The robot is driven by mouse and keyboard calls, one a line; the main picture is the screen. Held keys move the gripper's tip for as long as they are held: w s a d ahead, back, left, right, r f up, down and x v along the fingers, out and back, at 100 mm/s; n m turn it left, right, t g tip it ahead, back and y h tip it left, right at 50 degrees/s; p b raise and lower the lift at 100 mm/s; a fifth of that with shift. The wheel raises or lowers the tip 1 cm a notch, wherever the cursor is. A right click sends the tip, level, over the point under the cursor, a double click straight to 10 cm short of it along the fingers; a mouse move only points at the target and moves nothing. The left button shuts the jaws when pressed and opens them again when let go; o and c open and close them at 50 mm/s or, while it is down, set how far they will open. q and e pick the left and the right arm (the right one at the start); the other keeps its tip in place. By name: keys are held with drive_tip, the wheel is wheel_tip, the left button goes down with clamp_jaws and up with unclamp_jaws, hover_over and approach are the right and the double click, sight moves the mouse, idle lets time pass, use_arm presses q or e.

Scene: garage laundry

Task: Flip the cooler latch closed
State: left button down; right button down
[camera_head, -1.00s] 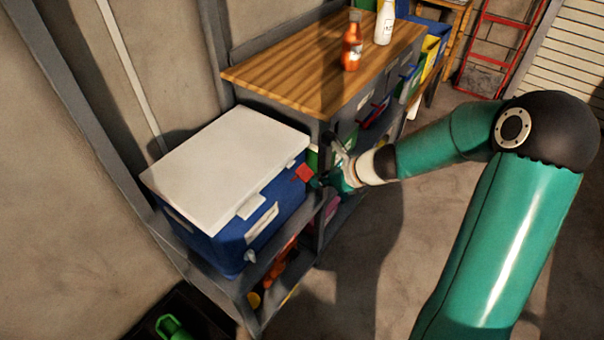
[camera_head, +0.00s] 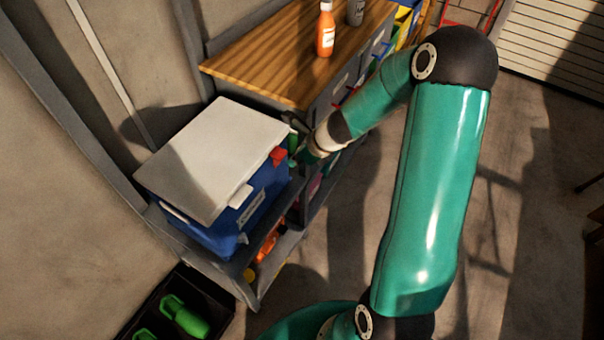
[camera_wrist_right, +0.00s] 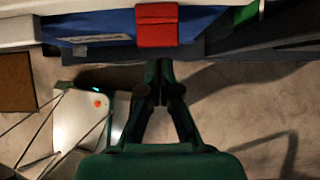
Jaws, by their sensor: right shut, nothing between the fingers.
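The cooler is a blue box (camera_head: 205,238) with a white lid (camera_head: 212,150), standing on a grey shelf. Its lid lies flat. A red latch (camera_head: 278,156) sits at the lid's edge near the right corner, and a white latch (camera_head: 240,196) is on the same side. In the right wrist view the red latch (camera_wrist_right: 157,25) hangs over the blue wall, straight ahead of my fingertips. My right gripper (camera_wrist_right: 160,68) is shut and empty, just below the red latch in that view. I cannot tell whether they touch. My left gripper is not in view.
A wooden-topped cabinet (camera_head: 285,62) with an orange bottle (camera_head: 325,32) and a grey bottle (camera_head: 356,10) stands behind the cooler. The grey shelf frame (camera_head: 262,295) runs below it. A black tray (camera_head: 150,325) with green items lies at the bottom left. Floor at the right is open.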

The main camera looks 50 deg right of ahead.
drive_tip(key=shift+r+p, duration=0.8)
drive_tip(key=shift+s, duration=0.1)
drive_tip(key=p+v, duration=0.5)
drive_tip(key=v, duration=0.6)
drive_tip(key=shift+r+p, duration=0.15)
drive_tip(key=shift+p, duration=0.25)
